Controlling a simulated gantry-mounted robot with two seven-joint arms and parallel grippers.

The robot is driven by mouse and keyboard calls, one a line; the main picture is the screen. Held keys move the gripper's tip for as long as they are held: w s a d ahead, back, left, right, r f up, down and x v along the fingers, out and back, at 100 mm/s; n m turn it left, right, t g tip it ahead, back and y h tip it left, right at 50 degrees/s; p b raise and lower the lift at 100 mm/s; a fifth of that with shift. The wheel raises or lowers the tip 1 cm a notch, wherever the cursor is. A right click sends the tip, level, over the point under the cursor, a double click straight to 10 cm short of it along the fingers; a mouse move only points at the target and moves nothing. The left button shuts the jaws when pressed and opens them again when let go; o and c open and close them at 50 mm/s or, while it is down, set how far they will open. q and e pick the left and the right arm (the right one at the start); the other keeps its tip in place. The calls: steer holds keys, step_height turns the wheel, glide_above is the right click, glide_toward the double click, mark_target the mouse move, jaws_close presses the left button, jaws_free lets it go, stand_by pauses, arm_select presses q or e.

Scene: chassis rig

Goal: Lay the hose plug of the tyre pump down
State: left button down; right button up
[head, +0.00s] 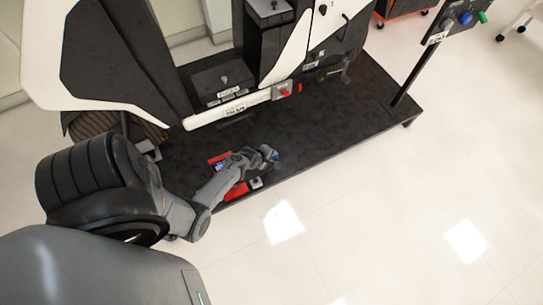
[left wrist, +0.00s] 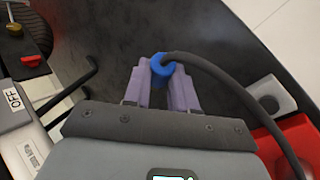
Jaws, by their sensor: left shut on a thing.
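My left gripper (head: 271,155) is shut on the blue hose plug (left wrist: 161,72), held between its pale purple fingertips (left wrist: 162,82). In the head view a bit of blue plug (head: 276,157) shows at the fingertips, over the dark platform. A black hose (left wrist: 232,80) leaves the plug and curves right and down past the red body of the tyre pump (left wrist: 293,145). In the head view the red pump (head: 236,191) lies near the platform's front edge, partly hidden by my left arm. I cannot tell whether the plug touches the platform. My right gripper is not in view.
The dark platform (head: 330,125) is clear to the right of my gripper. Behind stands the black and white chassis rig, with a white bar (head: 235,110) and a red knob (head: 285,91). A post with a control box (head: 458,22) stands at the right end.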

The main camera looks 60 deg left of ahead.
arm_select(q)
steer(key=shift+f+b, duration=2.85)
steer(key=shift+f, duration=0.9)
steer(key=c, duration=0.8)
jaws_free()
steer(key=shift+c, duration=0.2)
steer(key=shift+s+r+p, duration=0.3)
steer(key=shift+r+p, duration=0.25)
steer(key=shift+p, duration=0.05)
steer(key=p+v, duration=0.7)
steer(key=v, duration=0.2)
steer(key=shift+s+d, duration=0.2)
steer(key=shift+s, duration=0.05)
